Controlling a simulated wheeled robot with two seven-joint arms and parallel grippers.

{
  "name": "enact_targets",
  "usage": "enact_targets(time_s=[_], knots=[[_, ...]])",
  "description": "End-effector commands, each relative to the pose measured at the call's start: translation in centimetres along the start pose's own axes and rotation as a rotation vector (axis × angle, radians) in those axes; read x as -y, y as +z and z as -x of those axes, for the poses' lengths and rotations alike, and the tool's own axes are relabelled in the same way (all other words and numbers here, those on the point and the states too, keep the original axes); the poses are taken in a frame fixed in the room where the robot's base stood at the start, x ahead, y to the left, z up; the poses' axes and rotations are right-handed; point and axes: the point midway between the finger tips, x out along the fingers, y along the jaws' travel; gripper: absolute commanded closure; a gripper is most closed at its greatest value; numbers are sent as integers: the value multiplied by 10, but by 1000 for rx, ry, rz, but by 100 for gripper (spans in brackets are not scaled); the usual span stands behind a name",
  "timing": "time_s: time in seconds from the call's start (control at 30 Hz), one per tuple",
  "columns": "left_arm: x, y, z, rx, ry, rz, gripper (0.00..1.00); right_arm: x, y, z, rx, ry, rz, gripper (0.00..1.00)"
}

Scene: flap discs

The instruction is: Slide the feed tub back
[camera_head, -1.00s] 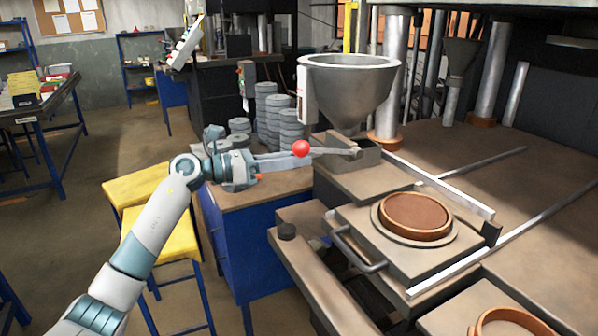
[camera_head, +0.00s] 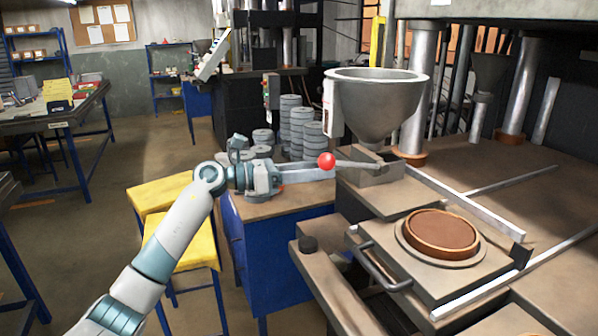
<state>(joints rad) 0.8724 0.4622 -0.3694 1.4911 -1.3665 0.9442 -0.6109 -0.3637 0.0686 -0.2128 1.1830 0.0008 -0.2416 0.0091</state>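The feed tub (camera_head: 368,172) is a grey-brown box on the press bed, under the mouth of the large grey hopper (camera_head: 375,108). A thin metal handle rod (camera_head: 358,164) runs left from it and ends in a red ball knob (camera_head: 326,161). My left gripper (camera_head: 322,172) reaches in from the left, its fingers level with the knob and overlapping it in this view. Whether the fingers are closed on the knob or just beside it cannot be told. My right gripper is out of view.
A round brown disc mould (camera_head: 442,232) sits on a plate with a handle at the front right. Metal guide rails (camera_head: 465,205) cross the bed. A blue cabinet (camera_head: 285,245) and yellow stools (camera_head: 180,240) stand below my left arm. Stacked grey discs (camera_head: 297,125) stand behind.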

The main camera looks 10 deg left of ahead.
Motion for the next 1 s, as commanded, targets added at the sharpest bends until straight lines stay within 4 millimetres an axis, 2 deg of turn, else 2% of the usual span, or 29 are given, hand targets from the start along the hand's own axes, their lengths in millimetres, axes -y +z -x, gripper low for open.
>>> enact_targets(time_s=[0.17,0.37,0.8,1.0], knots=[[-1,-2,9,-1,1,-1,57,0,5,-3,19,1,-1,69],[-2,-3,35,-1,2,-1,57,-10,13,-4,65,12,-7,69],[-3,-4,122,-2,5,0,57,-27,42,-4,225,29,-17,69],[-3,-3,155,-1,4,1,57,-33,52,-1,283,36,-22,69]])
